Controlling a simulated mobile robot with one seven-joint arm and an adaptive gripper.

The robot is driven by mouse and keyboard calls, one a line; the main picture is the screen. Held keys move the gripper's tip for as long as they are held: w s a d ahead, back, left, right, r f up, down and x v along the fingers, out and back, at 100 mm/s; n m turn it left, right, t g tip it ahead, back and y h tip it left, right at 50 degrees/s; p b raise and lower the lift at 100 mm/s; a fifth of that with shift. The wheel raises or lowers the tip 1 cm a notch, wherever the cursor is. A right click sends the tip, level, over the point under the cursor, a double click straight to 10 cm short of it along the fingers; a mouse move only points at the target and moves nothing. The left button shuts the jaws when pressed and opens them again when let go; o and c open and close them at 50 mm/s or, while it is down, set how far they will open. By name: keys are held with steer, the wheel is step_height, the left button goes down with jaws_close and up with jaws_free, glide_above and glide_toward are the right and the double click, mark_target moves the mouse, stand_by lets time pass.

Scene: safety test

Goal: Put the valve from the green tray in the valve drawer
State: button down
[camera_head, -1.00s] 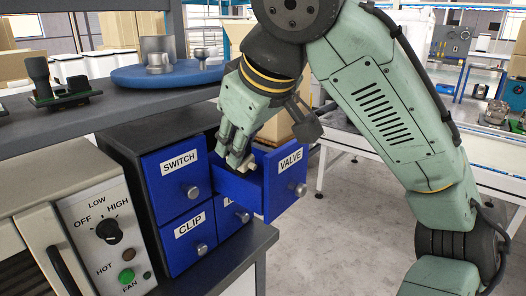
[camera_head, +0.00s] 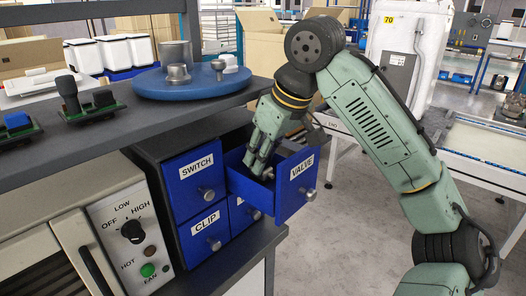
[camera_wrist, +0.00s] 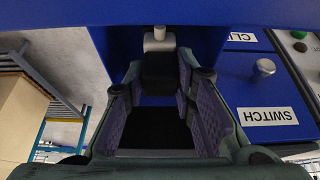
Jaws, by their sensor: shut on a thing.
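The valve drawer (camera_head: 296,184) is blue, labelled VALVE, and pulled open at the upper right of the drawer cabinet. My gripper (camera_head: 259,168) reaches down into it from above, with its fingertips inside the drawer walls. In the wrist view, the valve's pale grey end (camera_wrist: 159,39) shows beyond the fingertips, against the blue of the drawer. The gripper's purple-padded fingers (camera_wrist: 160,80) stand on either side. I see no green tray.
The SWITCH drawer (camera_head: 187,187) and CLIP drawer (camera_head: 205,232) are shut. A shelf above holds a blue round plate (camera_head: 190,88) with metal parts, and green circuit boards (camera_head: 88,112). An oven-like box with knobs (camera_head: 118,240) stands at lower left. Open floor lies right of the cabinet.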

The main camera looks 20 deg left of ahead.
steer(key=shift+f, duration=0.85)
steer(key=shift+f, duration=0.2)
steer(key=c, duration=1.3)
jaws_free()
steer(key=v, duration=1.2)
steer(key=shift+r+b, duration=0.25)
steer(key=shift+b, duration=0.05)
